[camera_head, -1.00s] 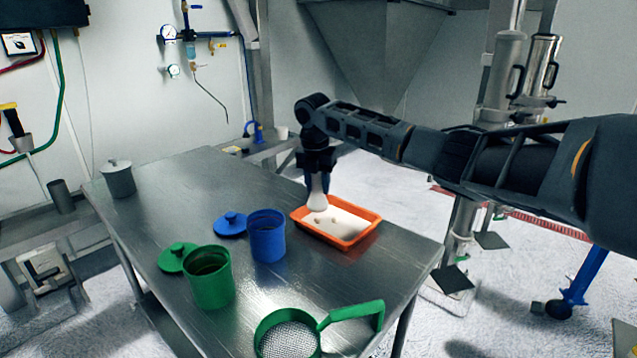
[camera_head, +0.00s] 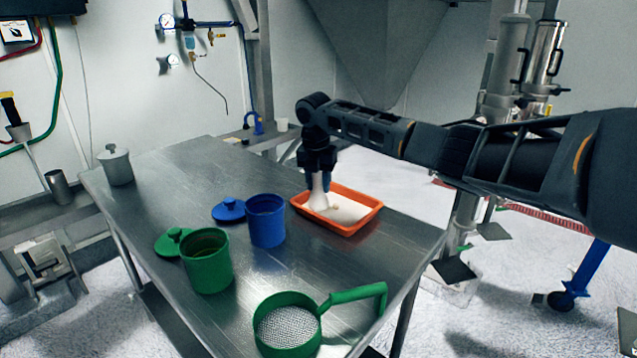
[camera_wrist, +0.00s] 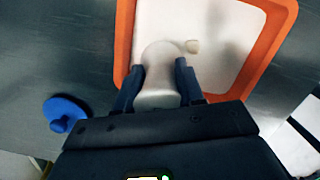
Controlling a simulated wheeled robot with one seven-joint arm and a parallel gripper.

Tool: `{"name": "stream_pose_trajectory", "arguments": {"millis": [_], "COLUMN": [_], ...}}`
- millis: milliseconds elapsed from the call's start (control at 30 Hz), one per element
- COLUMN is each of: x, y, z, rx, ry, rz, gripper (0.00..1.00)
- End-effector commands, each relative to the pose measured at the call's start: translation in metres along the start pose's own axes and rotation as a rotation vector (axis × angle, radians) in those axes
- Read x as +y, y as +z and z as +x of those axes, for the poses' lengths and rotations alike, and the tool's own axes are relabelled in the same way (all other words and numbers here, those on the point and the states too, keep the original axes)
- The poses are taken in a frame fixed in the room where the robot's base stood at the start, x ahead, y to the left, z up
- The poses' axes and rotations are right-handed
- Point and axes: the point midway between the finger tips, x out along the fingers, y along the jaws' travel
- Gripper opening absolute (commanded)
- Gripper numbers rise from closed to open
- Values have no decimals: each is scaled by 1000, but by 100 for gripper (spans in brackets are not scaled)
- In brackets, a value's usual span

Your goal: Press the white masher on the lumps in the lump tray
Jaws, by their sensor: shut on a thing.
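The orange lump tray (camera_head: 362,222) sits on the metal table with pale powder inside; it also shows in the wrist view (camera_wrist: 124,40). My gripper (camera_head: 319,178) is shut on the white masher (camera_head: 318,196), held upright over the left part of the tray. In the wrist view the masher (camera_wrist: 160,75) sits between the two fingers of my gripper (camera_wrist: 159,82). A small tan lump (camera_wrist: 192,46) lies on the powder right beside the masher's head. The masher's lower end reaches down to the powder; whether it touches is hard to tell.
A blue container (camera_head: 266,222) and blue lid (camera_head: 229,210) stand left of the tray. A green container (camera_head: 207,262), green lid (camera_head: 172,241) and green sieve (camera_head: 288,328) are nearer the front. A grey lidded pot (camera_head: 117,167) stands at the far left corner.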

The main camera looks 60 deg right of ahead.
Motion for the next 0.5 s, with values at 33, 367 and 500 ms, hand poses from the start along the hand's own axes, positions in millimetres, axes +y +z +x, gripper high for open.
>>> {"name": "stream_pose_trajectory", "arguments": {"millis": [33,367,500], "x": [0,0,0], "y": [0,-1,-1], "z": [0,3,5], "rx": [0,0,1], "ry": [1,1,1], "rz": [0,0,0], "gripper": [0,0,0]}}
